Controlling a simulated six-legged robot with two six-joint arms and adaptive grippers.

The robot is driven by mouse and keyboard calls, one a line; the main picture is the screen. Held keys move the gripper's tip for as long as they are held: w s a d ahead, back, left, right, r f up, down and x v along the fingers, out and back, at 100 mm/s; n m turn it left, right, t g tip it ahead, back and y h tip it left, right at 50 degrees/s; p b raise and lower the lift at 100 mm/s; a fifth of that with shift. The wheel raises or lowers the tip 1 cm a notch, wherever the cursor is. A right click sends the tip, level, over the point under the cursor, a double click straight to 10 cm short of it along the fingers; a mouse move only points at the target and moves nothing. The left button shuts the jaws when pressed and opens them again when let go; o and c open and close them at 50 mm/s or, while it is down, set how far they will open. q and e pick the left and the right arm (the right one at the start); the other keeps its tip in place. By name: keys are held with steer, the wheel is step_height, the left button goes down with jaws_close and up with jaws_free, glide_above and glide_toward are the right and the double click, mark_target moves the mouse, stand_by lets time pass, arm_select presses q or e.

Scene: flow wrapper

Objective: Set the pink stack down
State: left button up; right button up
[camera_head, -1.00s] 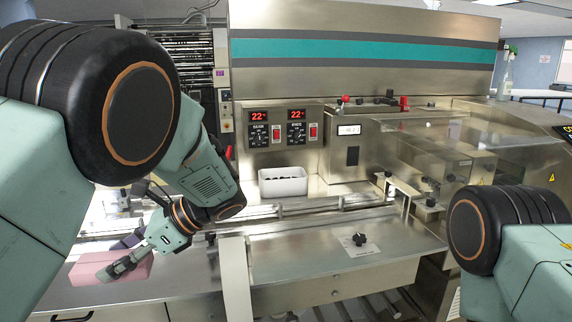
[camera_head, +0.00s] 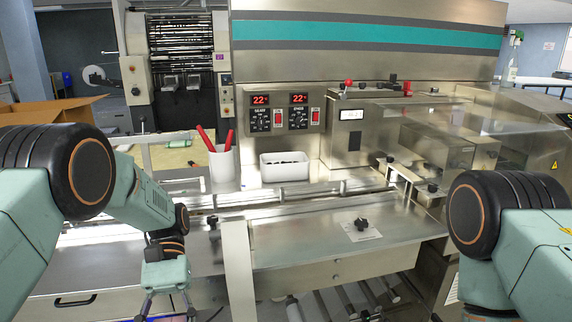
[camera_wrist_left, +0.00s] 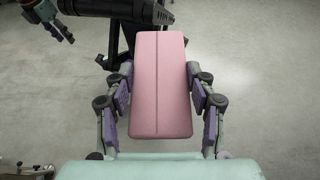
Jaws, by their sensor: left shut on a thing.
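The pink stack (camera_wrist_left: 161,85) is a long pink block with a lengthwise seam. In the left wrist view it sits between the purple-padded fingers of my left gripper (camera_wrist_left: 163,105), which is shut on it. Grey floor shows beneath and around it. In the head view my left gripper (camera_head: 168,304) is low at the bottom edge, in front of the machine's metal table, pointing down. The stack is out of that view. The head view shows only the right arm.
The metal table (camera_head: 100,264) at left is bare. A white cup (camera_head: 222,165) with red-handled tools and a white bin (camera_head: 285,167) stand behind it. A cardboard box (camera_head: 55,110) is at far left. A steel panel with a black knob (camera_head: 361,224) is at centre.

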mark_target(178, 318)
arm_select(q)
steer(key=n+t+h, duration=0.2)
steer(key=n+t, duration=0.4)
steer(key=n, duration=0.1)
steer(key=w+d+r+n+t+h, duration=0.1)
steer(key=n+t+h, duration=0.2)
steer(key=n+t, duration=0.2)
steer(key=w+r+n+t+h, duration=0.1)
steer(key=n+t+h, duration=0.2)
steer(key=n+t, duration=0.3)
steer(key=shift+w+d+r+n+t, duration=0.1)
steer(key=shift+d+n+t, duration=0.05)
steer(key=shift+n, duration=0.6)
steer(key=shift+w+d+r+n+t, duration=0.1)
steer(key=shift+n+t, duration=0.05)
steer(key=shift+n, duration=0.6)
steer(key=shift+s+f+n+t+y, duration=0.3)
steer(key=shift+n+t+y, duration=0.2)
steer(key=shift+n+t, duration=0.2)
steer(key=shift+s, duration=0.1)
